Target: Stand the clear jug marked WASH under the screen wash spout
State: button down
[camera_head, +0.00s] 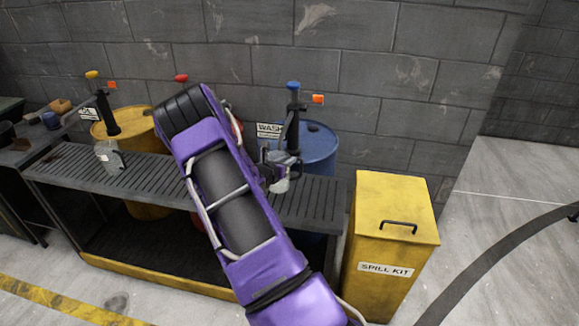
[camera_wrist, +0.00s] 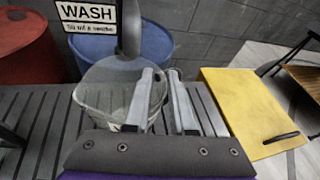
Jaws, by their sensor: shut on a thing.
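A clear jug (camera_wrist: 108,88) is in the wrist view, its open rim facing up and its near side hidden by my gripper. My gripper (camera_wrist: 161,76) is shut on the jug at its right side; the exact grip is partly hidden. In the head view my gripper (camera_head: 277,160) is over the right part of the bench, with a pale bit of the jug (camera_head: 279,185) below it. The dark screen wash spout (camera_wrist: 130,28) comes down just above the jug's far rim. The WASH sign (camera_wrist: 86,14) is behind. I cannot read the jug's mark or tell whether its base touches the bench.
The slatted bench (camera_head: 315,207) runs along the wall. Another clear jug (camera_head: 108,157) stands at its left, near the yellow-topped pump (camera_head: 102,105). A blue drum (camera_head: 320,148) is behind the bench. A yellow spill kit box (camera_head: 392,235) stands close to its right end.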

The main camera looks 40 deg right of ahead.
aim_at(290, 179)
jog(key=shift+w+d, duration=0.3)
jog(key=shift+d, duration=0.3)
jog(key=shift+w+d+f, duration=0.1)
jog(key=shift+d+f, duration=0.05)
jog(key=shift+f, duration=0.7)
jog(key=shift+w+d+f, duration=0.1)
jog(key=shift+d+f, duration=0.05)
jog(key=shift+f, duration=0.7)
jog(key=shift+f, duration=0.25)
jog(key=c, duration=0.8)
grip_release()
jog(key=shift+r, duration=0.1)
jog(key=shift+o, duration=0.2)
jog(key=shift+r, duration=0.1)
